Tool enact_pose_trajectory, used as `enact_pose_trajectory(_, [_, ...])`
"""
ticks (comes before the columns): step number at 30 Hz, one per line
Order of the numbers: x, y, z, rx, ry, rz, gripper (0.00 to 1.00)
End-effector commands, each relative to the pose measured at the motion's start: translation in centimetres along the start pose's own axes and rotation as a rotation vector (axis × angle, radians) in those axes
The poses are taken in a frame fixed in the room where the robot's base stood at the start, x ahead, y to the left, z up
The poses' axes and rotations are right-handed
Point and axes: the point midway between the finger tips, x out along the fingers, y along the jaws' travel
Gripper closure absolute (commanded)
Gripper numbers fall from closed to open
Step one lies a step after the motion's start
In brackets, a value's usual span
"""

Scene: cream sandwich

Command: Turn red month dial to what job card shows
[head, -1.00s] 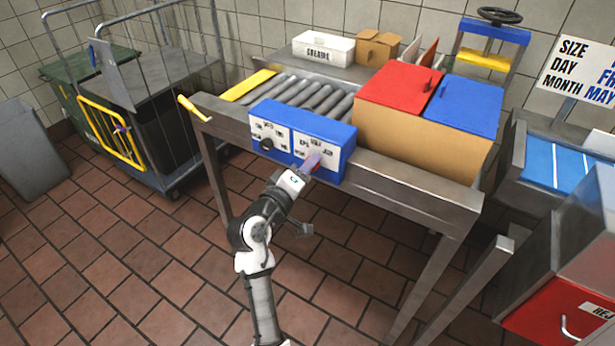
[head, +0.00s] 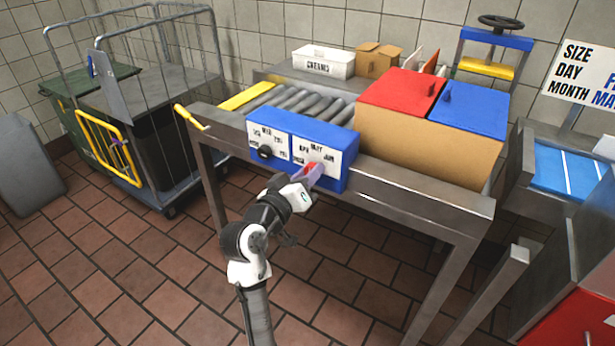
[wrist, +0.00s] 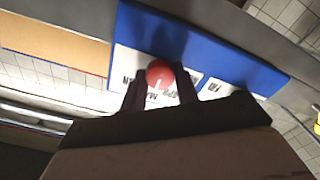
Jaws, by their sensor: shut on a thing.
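The red month dial (wrist: 160,74) sits on the right white face of the blue dial box (head: 337,125), with month labels such as APR, MAY and JUN around it. My gripper (head: 312,172) is shut on the red dial, and its two dark fingers (wrist: 160,90) flank the dial in the wrist view. The dial's pointer is mostly hidden by the gripper in the head view. A black dial (head: 265,153) is on the left white face with day labels. The job card (head: 585,75) at right reads SIZE, DAY and MONTH, with blue entries starting FR and MA, cut off by the frame edge.
The box is mounted on the front of a steel roller table (head: 430,190). A carton with red and blue lids (head: 415,140) stands to its right. A wire cage trolley (head: 150,80) is at left. The tiled floor in front is open.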

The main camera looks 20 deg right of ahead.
Motion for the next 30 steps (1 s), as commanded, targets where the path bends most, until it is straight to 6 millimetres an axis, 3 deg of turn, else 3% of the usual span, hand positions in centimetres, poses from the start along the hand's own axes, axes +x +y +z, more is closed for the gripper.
enact_pose_trajectory(10, [0.0,0.0,0.0,0.001,-0.002,-0.001,0.93])
enact_pose_trajectory(11, [0.0,0.0,0.0,0.001,-0.001,-0.001,0.67])
enact_pose_trajectory(15, [0.0,0.0,0.0,0.001,-0.001,-0.001,0.49])
enact_pose_trajectory(25, [-0.2,-0.1,0.0,0.0,0.0,-0.001,0.48])
enact_pose_trajectory(30, [-2.3,-0.2,0.1,0.001,0.003,-0.004,0.48])
